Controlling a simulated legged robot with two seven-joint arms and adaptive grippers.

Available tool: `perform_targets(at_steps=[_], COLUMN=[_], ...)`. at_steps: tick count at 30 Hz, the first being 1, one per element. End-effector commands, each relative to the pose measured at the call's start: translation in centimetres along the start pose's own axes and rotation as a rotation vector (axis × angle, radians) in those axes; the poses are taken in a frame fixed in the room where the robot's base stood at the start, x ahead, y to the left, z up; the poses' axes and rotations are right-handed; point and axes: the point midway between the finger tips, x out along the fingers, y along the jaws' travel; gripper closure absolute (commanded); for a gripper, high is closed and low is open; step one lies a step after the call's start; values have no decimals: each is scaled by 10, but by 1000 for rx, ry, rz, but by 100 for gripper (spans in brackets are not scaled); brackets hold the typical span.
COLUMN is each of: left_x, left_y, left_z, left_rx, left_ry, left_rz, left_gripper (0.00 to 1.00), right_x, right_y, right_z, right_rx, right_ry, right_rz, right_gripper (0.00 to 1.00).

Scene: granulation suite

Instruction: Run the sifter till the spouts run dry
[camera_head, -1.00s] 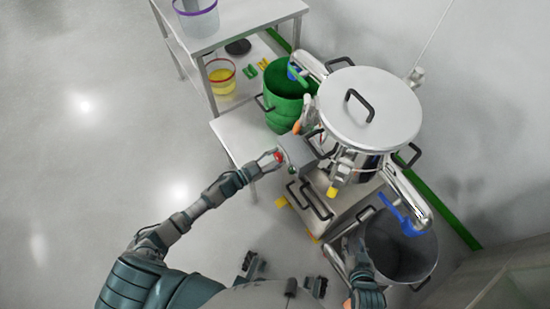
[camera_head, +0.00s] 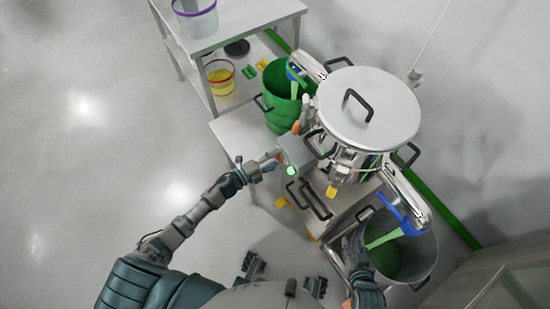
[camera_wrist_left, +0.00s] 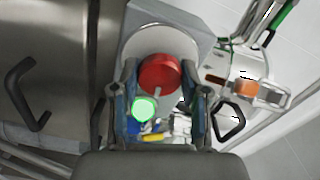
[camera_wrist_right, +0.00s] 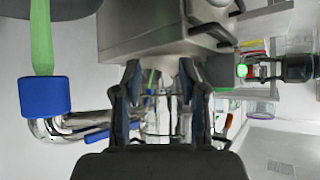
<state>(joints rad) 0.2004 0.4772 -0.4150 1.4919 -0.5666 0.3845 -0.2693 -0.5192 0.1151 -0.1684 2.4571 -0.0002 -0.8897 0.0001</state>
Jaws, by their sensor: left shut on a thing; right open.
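The sifter (camera_head: 368,108) is a round steel body with a lidded top. Pale green streams fall from its left spout (camera_head: 293,71) into the green drum (camera_head: 284,110) and from its right spout (camera_head: 410,215) into the steel drum (camera_head: 425,262), which has green material inside. My left gripper (camera_head: 277,160) is at the control box, shut on the red knob (camera_wrist_left: 160,74), which sits between its fingers. A green lamp (camera_head: 291,171) glows beside it. My right gripper (camera_wrist_right: 158,75) is open and empty, near the steel drum; the blue-collared spout (camera_wrist_right: 44,97) and green stream show at its left.
A steel table (camera_head: 240,16) at upper left holds a clear purple-rimmed bucket (camera_head: 196,18), with a red-rimmed yellow bucket (camera_head: 220,76) on its lower shelf. Black handles (camera_head: 310,200) stick out beside the control box. Open floor lies at left.

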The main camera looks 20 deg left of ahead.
Motion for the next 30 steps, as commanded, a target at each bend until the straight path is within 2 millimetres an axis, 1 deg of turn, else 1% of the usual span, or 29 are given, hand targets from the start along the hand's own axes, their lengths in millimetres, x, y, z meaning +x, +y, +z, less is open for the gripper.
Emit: perform_targets(at_steps=[1,9,15,26,27,29,30], left_x=[-1,-1,-1,-1,-1,-2,-1], left_y=[5,5,6,6,7,6,6], left_z=[0,0,-1,-1,-1,-1,-1], left_rx=[23,125,153,156,156,156,156], left_ry=[-2,-1,-1,0,0,-1,-1], left_rz=[6,7,8,10,10,10,9], left_gripper=[90,90,90,90,50,35,30], right_x=[1,3,3,4,4,4,4], right_y=[-1,-4,-4,-2,-2,-2,-2], right_z=[0,-7,-11,-11,-11,-11,-11], right_rx=[0,1,2,1,1,1,1], right_ry=[7,43,59,57,57,57,57], right_rz=[-2,-8,-8,-5,-5,-4,-4], right_gripper=[58,58,58,58,58,58,58])
